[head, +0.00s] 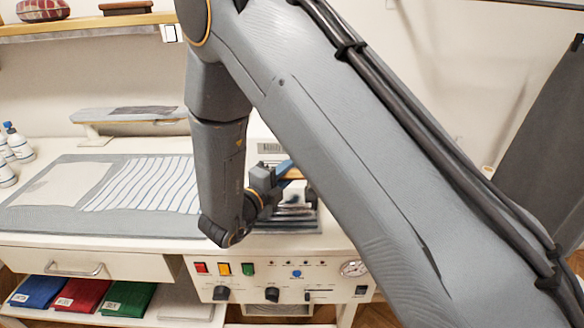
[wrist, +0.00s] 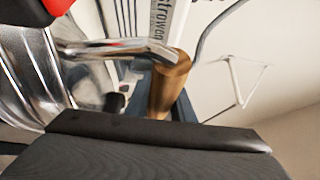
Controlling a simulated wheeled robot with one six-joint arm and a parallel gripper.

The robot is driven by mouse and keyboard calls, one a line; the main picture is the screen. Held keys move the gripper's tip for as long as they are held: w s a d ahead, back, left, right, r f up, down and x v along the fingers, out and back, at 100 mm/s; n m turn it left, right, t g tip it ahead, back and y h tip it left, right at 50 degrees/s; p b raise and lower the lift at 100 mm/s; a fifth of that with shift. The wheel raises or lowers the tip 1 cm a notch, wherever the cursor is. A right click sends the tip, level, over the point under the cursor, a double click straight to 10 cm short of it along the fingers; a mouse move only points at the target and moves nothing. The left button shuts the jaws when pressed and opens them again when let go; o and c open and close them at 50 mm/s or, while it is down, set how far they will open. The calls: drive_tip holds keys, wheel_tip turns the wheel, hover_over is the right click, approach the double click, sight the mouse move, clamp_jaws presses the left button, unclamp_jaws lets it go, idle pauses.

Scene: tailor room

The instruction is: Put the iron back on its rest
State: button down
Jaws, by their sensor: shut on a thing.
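The iron (wrist: 168,85) shows its wooden handle, metal bracket and shiny body up close in the wrist view. In the head view its shiny metal body (head: 292,210) is partly hidden behind my arm. My gripper (head: 284,174) is shut on the wooden handle, with a dark finger filling the bottom of the wrist view. The iron is at the right part of the work table, over or on a grey plate-like surface (head: 305,226). I cannot tell whether this is the rest, or whether the iron touches it.
A striped cloth (head: 145,186) lies on the grey ironing mat (head: 95,225) to the left. A small sleeve board (head: 95,133) stands behind it and bottles (head: 17,143) at far left. A control panel (head: 285,270) with buttons and a gauge is below. Folded cloths (head: 80,295) lie underneath.

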drive_tip(key=c, duration=1.5)
unclamp_jaws()
drive_tip(key=shift+c, duration=0.2)
drive_tip(key=shift+s+a+r, duration=0.1)
drive_tip(key=shift+s+a, duration=0.05)
drive_tip(key=b+v, duration=0.3)
drive_tip(key=v, duration=0.8)
drive_tip(key=shift+s+a, duration=0.15)
drive_tip(key=shift+s, duration=0.1)
drive_tip(key=shift+s, duration=0.1)
